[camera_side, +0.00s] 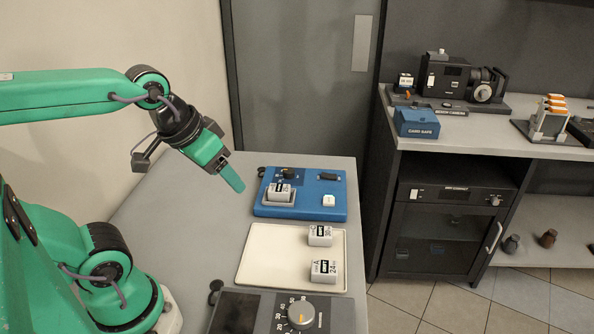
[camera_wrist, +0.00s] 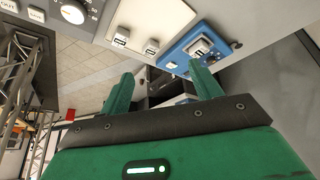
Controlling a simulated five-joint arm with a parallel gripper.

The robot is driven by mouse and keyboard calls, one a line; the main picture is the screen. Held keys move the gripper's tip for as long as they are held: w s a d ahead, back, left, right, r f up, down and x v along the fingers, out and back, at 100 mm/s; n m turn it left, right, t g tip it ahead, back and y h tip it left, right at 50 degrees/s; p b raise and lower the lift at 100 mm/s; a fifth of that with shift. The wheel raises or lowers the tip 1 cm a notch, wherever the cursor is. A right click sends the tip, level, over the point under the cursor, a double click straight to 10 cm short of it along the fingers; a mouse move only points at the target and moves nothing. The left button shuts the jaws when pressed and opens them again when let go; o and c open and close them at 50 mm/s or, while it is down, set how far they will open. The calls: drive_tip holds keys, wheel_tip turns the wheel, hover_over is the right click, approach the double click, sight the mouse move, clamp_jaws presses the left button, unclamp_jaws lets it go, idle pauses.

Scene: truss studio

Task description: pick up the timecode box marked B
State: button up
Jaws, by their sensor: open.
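Three small white boxes with black displays show in the side view. One box (camera_side: 279,191) sits in a grey cradle on the blue unit (camera_side: 335,187). Another box (camera_side: 320,235) stands toward the back of the cream tray (camera_side: 258,262), and a third box (camera_side: 323,271) stands nearer its front. The front one seems to read A; I cannot read a sure B on any. My gripper (camera_side: 232,180) is open and empty, above and left of the blue unit. In the wrist view its green fingers (camera_wrist: 163,86) are spread, with tray boxes (camera_wrist: 121,36) (camera_wrist: 151,46) and the cradle box (camera_wrist: 199,47) beyond.
A dark panel with a large dial (camera_side: 301,313) lies at the table's front. A white button (camera_side: 329,200) is on the blue unit. A shelf at the right holds a black camera (camera_side: 455,80) and a blue box (camera_side: 416,122). The grey tabletop (camera_side: 185,210) left of the tray is clear.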

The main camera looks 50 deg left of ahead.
drive_tip(key=w+n, duration=0.1)
drive_tip(key=n+g, duration=0.5)
drive_tip(key=n, duration=1.9)
hover_over(279, 188)
drive_tip(key=f, duration=1.1)
drive_tip(key=shift+s+d, duration=0.15)
drive_tip(key=shift+d, duration=0.1)
drive_tip(key=shift+w+a+f+n, duration=0.3)
drive_tip(key=shift+f+n, duration=0.2)
drive_tip(key=shift+f, duration=0.1)
drive_tip(key=shift+f, duration=0.1)
drive_tip(key=shift+f, duration=1.2)
drive_tip(key=shift+f, duration=0.1)
drive_tip(key=shift+s+f, duration=0.15)
drive_tip(key=shift+f, duration=2.35)
